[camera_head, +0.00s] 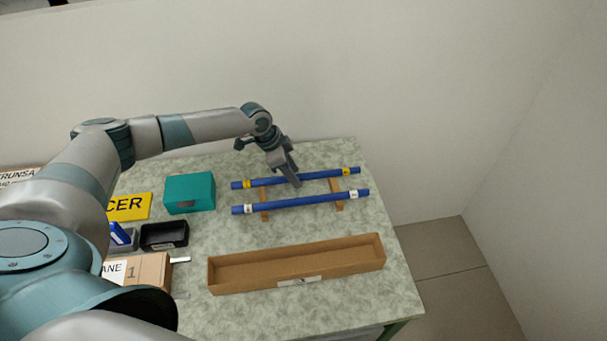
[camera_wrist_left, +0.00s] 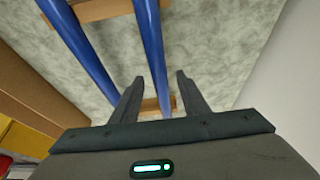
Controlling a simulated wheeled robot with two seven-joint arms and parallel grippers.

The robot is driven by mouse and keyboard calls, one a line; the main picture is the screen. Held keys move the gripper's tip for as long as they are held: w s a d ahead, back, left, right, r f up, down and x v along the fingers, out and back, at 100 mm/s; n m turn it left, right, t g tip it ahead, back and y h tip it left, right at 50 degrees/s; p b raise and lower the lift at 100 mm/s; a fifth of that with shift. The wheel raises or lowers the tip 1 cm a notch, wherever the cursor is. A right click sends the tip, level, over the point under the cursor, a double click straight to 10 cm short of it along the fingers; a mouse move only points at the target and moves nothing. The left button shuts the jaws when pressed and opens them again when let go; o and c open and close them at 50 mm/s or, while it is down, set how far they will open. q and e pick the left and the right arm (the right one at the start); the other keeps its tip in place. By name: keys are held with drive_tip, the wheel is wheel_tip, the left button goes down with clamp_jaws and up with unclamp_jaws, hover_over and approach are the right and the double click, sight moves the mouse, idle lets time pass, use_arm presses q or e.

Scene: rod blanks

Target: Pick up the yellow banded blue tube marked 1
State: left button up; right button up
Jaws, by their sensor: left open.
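The yellow banded blue tube (camera_head: 320,176) lies at the back, across two wooden supports, with a yellow band near each end. The marks on its bands are too small to read. A second blue tube (camera_head: 300,201) with white bands lies in front of it. My left gripper (camera_head: 295,180) is open and points down at the middle of the yellow banded tube. In the left wrist view the yellow banded tube (camera_wrist_left: 150,40) runs between the two open fingers (camera_wrist_left: 160,78); contact cannot be told. The white banded tube (camera_wrist_left: 80,50) is left of the fingers. My right gripper is not in view.
A long open cardboard tray (camera_head: 299,281) lies in front of the tubes. A teal box (camera_head: 190,193), a black bin (camera_head: 165,236) and a yellow sign (camera_head: 130,207) are on the left. A wall stands behind the table. The table's right edge is clear.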

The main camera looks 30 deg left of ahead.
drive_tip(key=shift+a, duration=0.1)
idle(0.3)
use_arm(q)
drive_tip(key=shift+c, duration=0.8)
clamp_jaws()
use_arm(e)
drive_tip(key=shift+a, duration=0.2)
